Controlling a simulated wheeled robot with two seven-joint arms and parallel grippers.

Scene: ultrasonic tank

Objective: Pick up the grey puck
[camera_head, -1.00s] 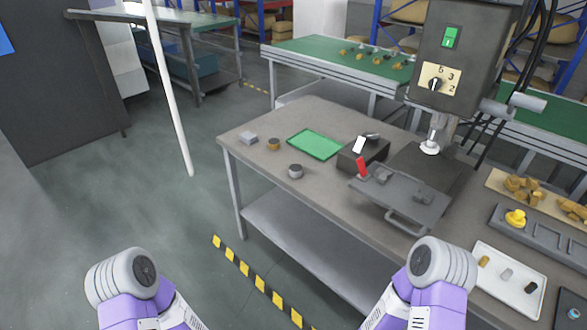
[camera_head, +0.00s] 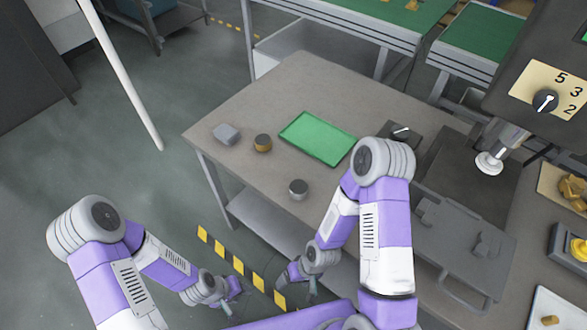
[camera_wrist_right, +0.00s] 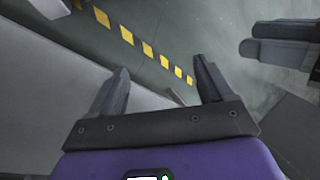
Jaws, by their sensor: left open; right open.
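The grey puck (camera_head: 298,189), a short round cylinder, stands on the grey workbench (camera_head: 240,103) near its front edge. My left gripper (camera_head: 231,298) is open and empty, low in front of the bench, apart from the puck. My right gripper (camera_head: 299,284) is also open and empty, lower than the benchtop and below the puck in the picture. The right wrist view shows its two spread fingers (camera_wrist_right: 160,80) with nothing between them, and my left gripper (camera_wrist_right: 280,42) at the upper right. The puck does not show in that view.
A brass-coloured puck (camera_head: 263,143) and a grey block (camera_head: 226,134) stand left of the grey puck. A green tray (camera_head: 318,138) lies behind it. A dark grey fixture plate (camera_head: 463,240) lies at the right by a press (camera_head: 490,160). Striped tape (camera_head: 237,264) marks the floor.

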